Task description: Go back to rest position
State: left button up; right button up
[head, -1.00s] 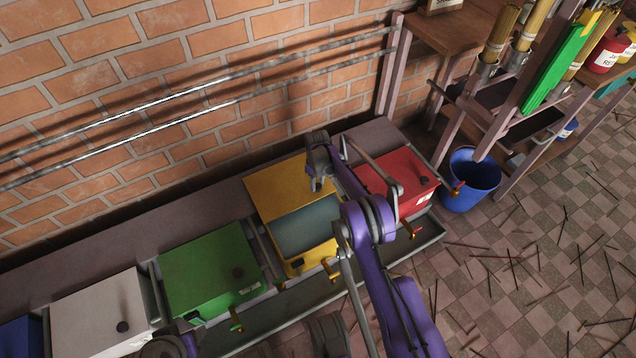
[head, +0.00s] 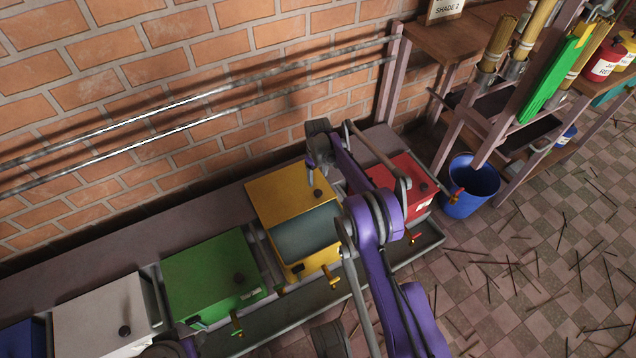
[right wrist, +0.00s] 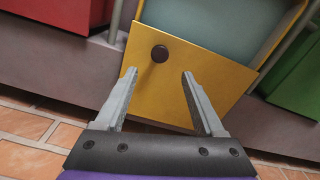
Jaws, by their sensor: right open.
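My right arm, purple and grey, reaches up over the row of boxes in the head view. Its far end is over the back of the yellow box (head: 272,195), which has a dark round knob (head: 317,192) and a grey-blue panel (head: 306,232). In the right wrist view my right gripper (right wrist: 160,73) is open and empty, its two grey fingers spread above the yellow box (right wrist: 215,65). The knob (right wrist: 159,53) appears between and just beyond the fingertips; contact is not visible. A dark and purple part of my left arm shows at the bottom left; its gripper is out of view.
The green box (head: 205,270), white box (head: 95,310) and red box (head: 405,173) flank the yellow one on a ledge by the brick wall (head: 150,80). A blue bucket (head: 470,190) and a wooden rack stand at right. Sticks litter the checkered floor.

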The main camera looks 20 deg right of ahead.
pick_arm(q)
jog(key=shift+r, duration=0.25)
pick_arm(e)
jog(key=shift+r, duration=1.2)
jog(key=s+a+r+m+t, duration=0.1)
jog(key=s+a+r, duration=0.2)
jog(key=s+r, duration=0.55)
jog(key=s+a+r+m+t, duration=0.1)
jog(key=s+a+r, duration=0.3)
jog(key=r, duration=0.8)
jog(key=s+a+m+t+p, duration=0.1)
jog(key=s+a+m+t, duration=0.15)
jog(key=s, duration=2.75)
pick_arm(q)
notch_tip(320, 180, up, 27)
jog(key=t+p, duration=0.1)
jog(key=p, duration=2.2)
jog(key=shift+w, duration=0.4)
pick_arm(e)
notch_tip(320, 180, up, 27)
jog(key=w, duration=0.1)
jog(key=shift+w+a+f+t, duration=0.2)
jog(key=shift+a+t, duration=0.05)
jog(key=shift+t, duration=0.2)
